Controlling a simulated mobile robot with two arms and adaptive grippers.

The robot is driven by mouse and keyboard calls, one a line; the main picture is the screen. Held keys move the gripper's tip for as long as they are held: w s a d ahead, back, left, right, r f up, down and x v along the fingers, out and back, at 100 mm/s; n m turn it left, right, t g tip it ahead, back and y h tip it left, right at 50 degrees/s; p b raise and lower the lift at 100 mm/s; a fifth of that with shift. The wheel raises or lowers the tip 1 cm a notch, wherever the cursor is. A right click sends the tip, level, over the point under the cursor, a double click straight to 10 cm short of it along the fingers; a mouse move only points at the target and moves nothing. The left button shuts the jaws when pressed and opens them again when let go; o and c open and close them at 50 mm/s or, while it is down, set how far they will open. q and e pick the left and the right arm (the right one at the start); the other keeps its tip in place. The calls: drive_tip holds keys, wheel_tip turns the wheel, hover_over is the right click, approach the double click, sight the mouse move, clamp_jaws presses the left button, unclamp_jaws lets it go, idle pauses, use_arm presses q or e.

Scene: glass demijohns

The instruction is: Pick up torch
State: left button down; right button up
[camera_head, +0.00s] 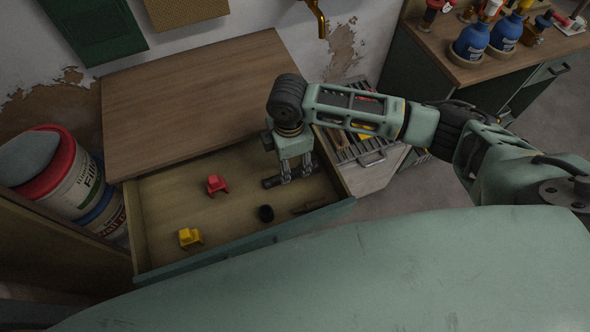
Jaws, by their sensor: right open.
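A dark, short cylinder that looks like the torch (271,182) lies in the open drawer (160,235), near its right back part. My right gripper (296,175) points down into the drawer right over the torch. Its fingers are open and hide part of the torch's middle. I cannot tell whether the fingers touch it. My left gripper is not in view.
The drawer also holds a red toy-like piece (217,184), a yellow one (190,237), a small black round object (265,213) and a thin brown object (309,206). The wooden cabinet top (195,90) is bare. Buckets (75,175) stand left.

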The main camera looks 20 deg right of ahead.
sight(291, 172)
wheel_tip(291, 172, down, 6)
drive_tip(key=shift+w+d+r+p, duration=0.1)
drive_tip(key=shift+d+r+p, duration=0.05)
drive_tip(key=shift+r+p, duration=0.15)
clamp_jaws()
idle(0.3)
